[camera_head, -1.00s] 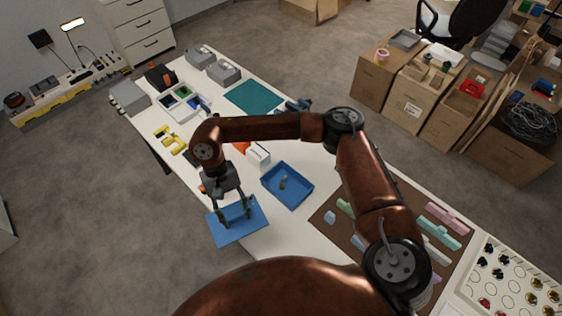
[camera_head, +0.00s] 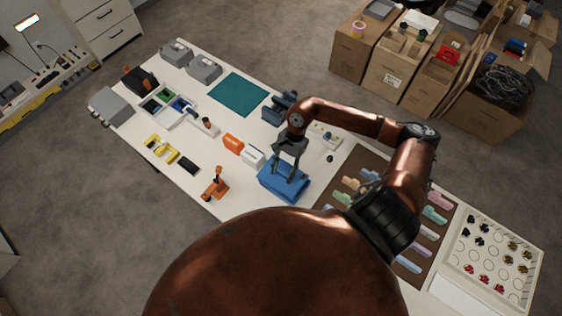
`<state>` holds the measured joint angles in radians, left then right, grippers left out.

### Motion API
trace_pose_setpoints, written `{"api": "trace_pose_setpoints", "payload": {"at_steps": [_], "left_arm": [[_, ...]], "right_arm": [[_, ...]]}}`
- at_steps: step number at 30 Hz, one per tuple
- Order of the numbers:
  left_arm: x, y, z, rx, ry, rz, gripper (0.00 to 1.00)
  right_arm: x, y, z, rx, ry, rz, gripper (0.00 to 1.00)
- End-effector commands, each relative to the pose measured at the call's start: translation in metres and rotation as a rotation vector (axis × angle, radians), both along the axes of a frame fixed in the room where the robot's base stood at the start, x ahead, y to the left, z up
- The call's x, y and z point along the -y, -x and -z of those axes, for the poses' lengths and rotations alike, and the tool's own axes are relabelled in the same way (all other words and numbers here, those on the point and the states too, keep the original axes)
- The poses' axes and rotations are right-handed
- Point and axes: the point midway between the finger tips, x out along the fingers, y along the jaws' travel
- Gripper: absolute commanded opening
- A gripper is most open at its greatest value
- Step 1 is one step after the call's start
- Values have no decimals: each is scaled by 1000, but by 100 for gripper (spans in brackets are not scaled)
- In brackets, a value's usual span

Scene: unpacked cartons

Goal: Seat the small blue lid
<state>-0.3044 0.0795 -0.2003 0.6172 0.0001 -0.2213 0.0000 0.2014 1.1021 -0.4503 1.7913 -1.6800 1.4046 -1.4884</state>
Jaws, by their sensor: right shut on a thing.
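The blue lid (camera_head: 284,188) is a flat blue plate in the head view, right of the middle of the white table. My right gripper (camera_head: 284,181) points down and is shut on it from above. The open blue box (camera_head: 281,199) is directly beneath and mostly hidden by the lid, so its contents do not show. The lid lies over the box; I cannot tell whether its edges are flush or a gap is left. My left gripper is not in view.
A white box (camera_head: 253,157) and an orange block (camera_head: 233,144) stand close to the left of the blue box. An orange stand (camera_head: 216,183) is at the near table edge. A brown mat (camera_head: 367,158) with pastel pieces lies to the right. A teal mat (camera_head: 238,94) lies behind.

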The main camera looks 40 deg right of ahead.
Motion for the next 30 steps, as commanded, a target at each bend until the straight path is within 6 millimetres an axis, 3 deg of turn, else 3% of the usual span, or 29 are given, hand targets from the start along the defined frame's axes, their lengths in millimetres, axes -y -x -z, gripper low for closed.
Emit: {"api": "trace_pose_setpoints", "payload": {"at_steps": [5,17,30], "left_arm": [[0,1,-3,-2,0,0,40],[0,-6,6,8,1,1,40],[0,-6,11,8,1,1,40]], "right_arm": [[12,6,1,-1,-2,40,13],[12,6,24,-2,-2,40,13],[7,6,21,-3,-3,34,13]]}}
